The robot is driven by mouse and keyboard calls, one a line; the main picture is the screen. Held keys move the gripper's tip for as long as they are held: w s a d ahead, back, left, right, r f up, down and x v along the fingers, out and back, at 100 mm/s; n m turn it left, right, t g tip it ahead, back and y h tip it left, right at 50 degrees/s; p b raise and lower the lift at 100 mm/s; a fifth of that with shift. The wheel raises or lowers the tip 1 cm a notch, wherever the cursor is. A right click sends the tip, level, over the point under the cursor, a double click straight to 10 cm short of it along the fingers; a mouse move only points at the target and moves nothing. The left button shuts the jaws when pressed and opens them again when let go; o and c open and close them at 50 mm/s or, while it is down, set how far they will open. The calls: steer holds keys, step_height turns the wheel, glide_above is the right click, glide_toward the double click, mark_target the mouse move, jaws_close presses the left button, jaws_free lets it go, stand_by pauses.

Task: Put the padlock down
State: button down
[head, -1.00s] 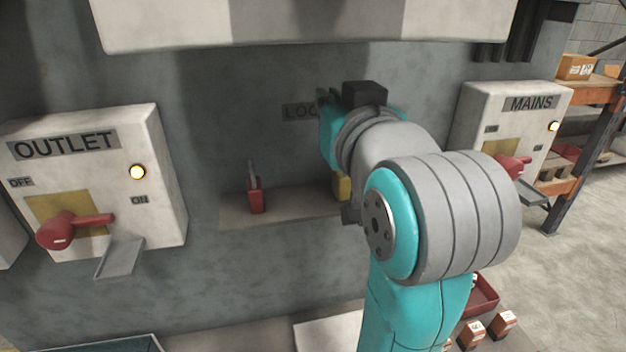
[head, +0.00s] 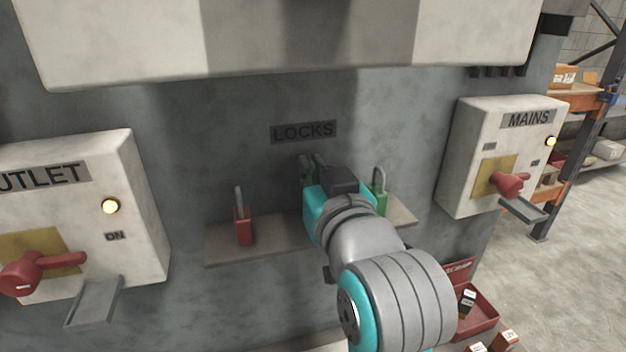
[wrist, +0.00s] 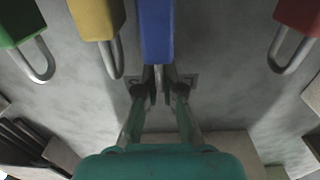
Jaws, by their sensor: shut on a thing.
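A blue padlock (wrist: 157,30) shows in the wrist view, its shackle end between my gripper's fingers (wrist: 158,88). My gripper (head: 314,163) is shut on it. In the head view my arm hides the blue padlock, and I cannot tell whether it touches the shelf (head: 270,243). A red padlock (head: 244,226) stands upright on the shelf's left part, and it also shows in the wrist view (wrist: 299,14). A green padlock (head: 381,203) stands on the right part, and in the wrist view (wrist: 18,20) it is at the left edge. A yellow padlock (wrist: 97,18) is beside the blue one.
A LOCKS label (head: 303,132) is on the wall above the shelf. The OUTLET box (head: 140,215) is at left, the MAINS box (head: 463,150) at right, both with red handles. A red bin (head: 480,312) is low at right. Bare shelf shows right of the red padlock.

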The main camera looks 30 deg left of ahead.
steer(key=shift+f, duration=0.9)
steer(key=shift+f, duration=0.15)
steer(key=c, duration=1.6)
jaws_free()
